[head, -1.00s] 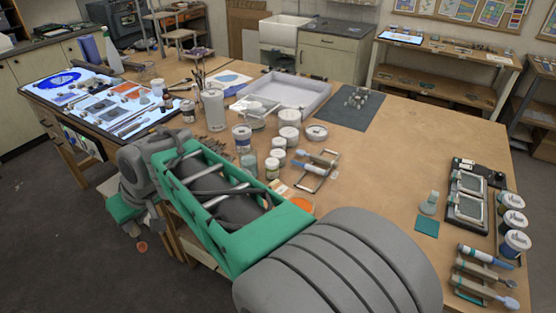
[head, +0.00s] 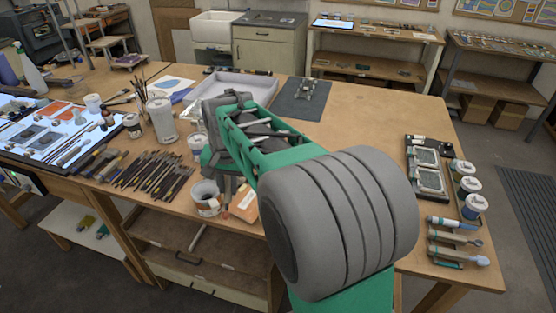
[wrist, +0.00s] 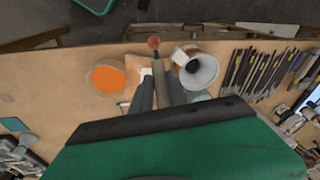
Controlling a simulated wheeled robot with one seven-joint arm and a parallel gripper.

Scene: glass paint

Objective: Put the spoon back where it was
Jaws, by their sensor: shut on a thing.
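The spoon (wrist: 154,43) shows in the wrist view with a round reddish-brown end and a pale shaft. My gripper (wrist: 158,84) is shut on its shaft, with the round end pointing towards the table's front edge. A cup with a white inside (wrist: 200,69) is just right of the spoon in the wrist view. It also shows in the head view (head: 206,200), below my gripper (head: 233,186). I cannot tell whether the spoon touches the cup or the table. In the head view the spoon is too small to make out surely.
A dish of orange (wrist: 106,78) is left of the spoon in the wrist view. Several brushes (head: 150,174) lie in a row left of the cup in the head view. The table's right middle (head: 365,125) is clear.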

